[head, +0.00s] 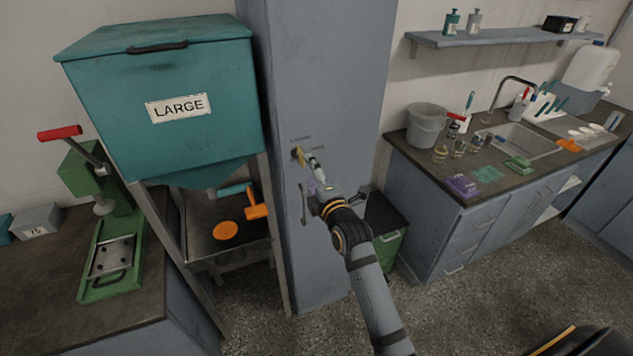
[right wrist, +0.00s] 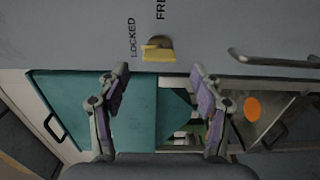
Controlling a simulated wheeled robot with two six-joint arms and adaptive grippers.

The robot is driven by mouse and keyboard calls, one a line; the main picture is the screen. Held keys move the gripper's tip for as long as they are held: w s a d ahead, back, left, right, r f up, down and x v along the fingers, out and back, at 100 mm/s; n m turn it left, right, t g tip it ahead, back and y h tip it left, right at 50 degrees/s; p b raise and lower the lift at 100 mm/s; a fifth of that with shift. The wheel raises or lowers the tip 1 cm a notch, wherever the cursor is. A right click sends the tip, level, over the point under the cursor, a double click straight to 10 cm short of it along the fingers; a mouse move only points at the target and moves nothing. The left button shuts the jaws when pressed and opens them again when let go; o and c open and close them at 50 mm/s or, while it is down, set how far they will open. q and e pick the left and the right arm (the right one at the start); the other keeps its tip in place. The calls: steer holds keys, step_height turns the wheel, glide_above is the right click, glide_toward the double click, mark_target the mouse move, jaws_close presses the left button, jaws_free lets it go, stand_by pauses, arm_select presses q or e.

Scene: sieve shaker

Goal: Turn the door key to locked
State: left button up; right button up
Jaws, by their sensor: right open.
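The yellow door key (head: 299,156) sits in the grey door of a tall cabinet (head: 320,60). In the right wrist view the key (right wrist: 158,50) stands out from the door, with the word LOCKED to its left and a partly cut-off label starting FRE above it. Which label it points to is hard to tell. My right gripper (head: 313,174) is in front of the door, close to the key. In the wrist view its two fingers (right wrist: 160,78) are spread apart, with the key beyond and between them, apparently untouched. My left gripper is not in view.
A door handle (head: 303,204) is below the key; it also shows in the wrist view (right wrist: 275,60). A teal bin marked LARGE (head: 200,75) stands left of the cabinet on a metal frame. A sink counter (head: 430,165) with glassware is at the right.

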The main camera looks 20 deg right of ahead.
steer(key=s, duration=0.5)
steer(key=shift+s, duration=0.2)
steer(key=s+f+m+g, duration=0.2)
steer(key=f+m+g, duration=0.1)
steer(key=f, duration=1.3)
steer(key=s+f+m+g, duration=0.2)
steer(key=f+m+g, duration=0.15)
steer(key=f, duration=1.15)
steer(key=s+d+f+m+g, duration=0.25)
steer(key=s+f, duration=0.55)
steer(key=f, duration=0.4)
steer(key=s+d+f+m+g, duration=0.1)
steer(key=s+f+m+g, duration=0.1)
steer(key=s+f, duration=0.4)
steer(key=s+d+f+m+g+h, duration=0.1)
steer(key=s+f, duration=0.6)
steer(key=s, duration=0.9)
steer(key=s+d+f+m+g, duration=0.3)
steer(key=s+f+m, duration=0.3)
steer(key=s, duration=0.6)
steer(key=shift+d+f+g, duration=0.2)
steer(key=shift+f+g, duration=0.3)
steer(key=shift+g, duration=0.4)
